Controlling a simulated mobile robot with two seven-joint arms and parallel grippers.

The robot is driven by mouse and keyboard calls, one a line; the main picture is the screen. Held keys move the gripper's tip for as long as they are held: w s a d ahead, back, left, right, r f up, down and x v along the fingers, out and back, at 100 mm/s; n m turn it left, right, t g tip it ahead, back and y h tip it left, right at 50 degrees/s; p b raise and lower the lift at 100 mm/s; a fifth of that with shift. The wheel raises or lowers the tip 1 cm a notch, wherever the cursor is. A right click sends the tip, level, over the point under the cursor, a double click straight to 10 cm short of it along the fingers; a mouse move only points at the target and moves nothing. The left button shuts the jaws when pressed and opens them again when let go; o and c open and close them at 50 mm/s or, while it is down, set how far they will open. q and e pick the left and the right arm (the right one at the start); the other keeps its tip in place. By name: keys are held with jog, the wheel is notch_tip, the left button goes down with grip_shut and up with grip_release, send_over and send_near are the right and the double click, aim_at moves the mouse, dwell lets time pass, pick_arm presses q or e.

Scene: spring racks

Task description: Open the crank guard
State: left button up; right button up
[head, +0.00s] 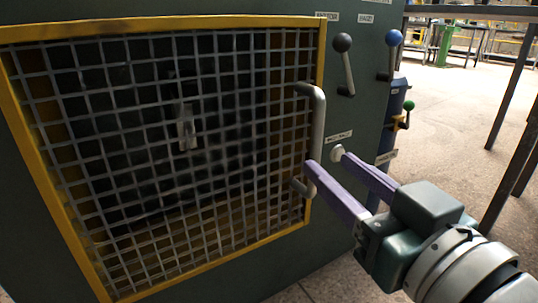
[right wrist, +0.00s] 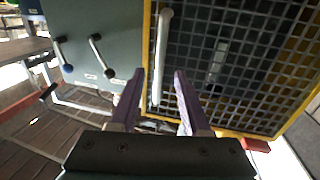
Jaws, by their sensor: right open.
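The crank guard is a wire-mesh panel in a yellow frame (head: 160,24), flush against the dark green cabinet; it looks closed. Its grey bar handle (head: 319,125) stands upright along the right edge of the guard. My right gripper (head: 325,160) is open, its two purple fingers reaching in from the right at the lower part of the handle. One fingertip overlaps the handle in the head view. In the right wrist view the handle (right wrist: 162,45) runs between the open fingers (right wrist: 158,74); I cannot tell whether they touch it. My left gripper is not in view.
On the cabinet right of the guard are a black-knobbed lever (head: 342,43), a blue-knobbed lever (head: 393,38) and a pale round knob (head: 337,152) near a fingertip. A green-knobbed lever (head: 408,106) is farther right. Dark metal posts (head: 512,85) stand at right, with open floor between.

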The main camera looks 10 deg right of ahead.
aim_at(318, 154)
jog(key=w, duration=0.1)
jog(key=w+b, duration=0.1)
jog(key=w, duration=0.2)
jog(key=shift+w+a+f+b, duration=0.1)
jog(key=shift+w+a+b, duration=0.1)
jog(key=shift+a+b, duration=0.15)
jog(key=shift+w, duration=0.6)
grip_shut()
dwell(0.6)
